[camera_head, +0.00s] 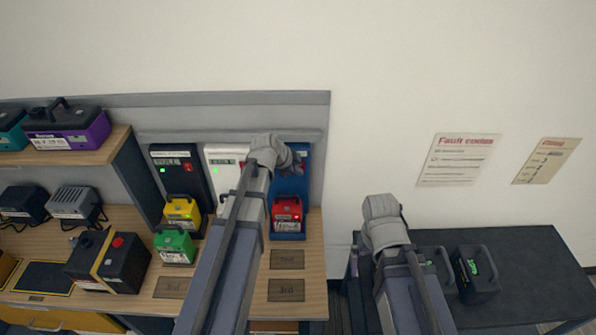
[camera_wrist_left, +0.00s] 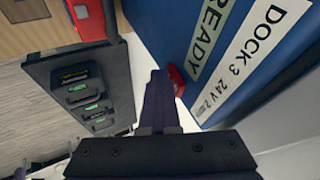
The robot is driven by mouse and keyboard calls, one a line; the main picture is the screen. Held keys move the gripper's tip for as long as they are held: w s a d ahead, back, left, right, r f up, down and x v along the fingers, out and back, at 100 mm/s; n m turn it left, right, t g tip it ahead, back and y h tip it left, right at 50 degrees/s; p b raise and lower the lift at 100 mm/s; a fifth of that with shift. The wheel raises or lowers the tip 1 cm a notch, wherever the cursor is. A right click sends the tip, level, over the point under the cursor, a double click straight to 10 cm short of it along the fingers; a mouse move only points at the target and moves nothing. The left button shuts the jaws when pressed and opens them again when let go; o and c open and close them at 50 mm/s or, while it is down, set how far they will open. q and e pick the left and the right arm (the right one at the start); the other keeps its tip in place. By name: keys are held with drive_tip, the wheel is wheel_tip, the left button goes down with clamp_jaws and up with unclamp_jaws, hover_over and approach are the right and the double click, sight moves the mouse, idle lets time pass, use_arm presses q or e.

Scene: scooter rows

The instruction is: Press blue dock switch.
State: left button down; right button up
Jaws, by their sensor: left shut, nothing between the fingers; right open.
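The blue dock (camera_head: 291,184) is the rightmost of three docks on the wooden bench, with a red battery (camera_head: 287,212) in it. My left arm covers much of its upper front. In the left wrist view the blue dock (camera_wrist_left: 205,30) fills the upper right, with READY and DOCK 3 24V labels. A red switch (camera_wrist_left: 177,80) shows on it, right beside my left gripper's fingertips (camera_wrist_left: 156,76) and partly hidden by them. I cannot tell whether they touch. The left gripper is shut and empty. My right arm is over the right table's left end; its gripper is hidden.
A white dock (camera_head: 222,158) and a black dock (camera_head: 164,158) stand left of the blue one. Yellow (camera_head: 182,212) and green (camera_head: 174,246) batteries stand near them. A dark table (camera_head: 535,262) at right holds dark batteries (camera_head: 476,272); a gap separates it from the bench.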

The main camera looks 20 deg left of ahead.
use_arm(q)
drive_tip(key=shift+r, duration=0.15)
use_arm(e)
drive_tip(key=shift+r, duration=0.2)
use_arm(q)
drive_tip(key=shift+r+p, duration=0.7)
drive_tip(key=shift+p, duration=0.1)
use_arm(e)
drive_tip(key=shift+r, duration=0.65)
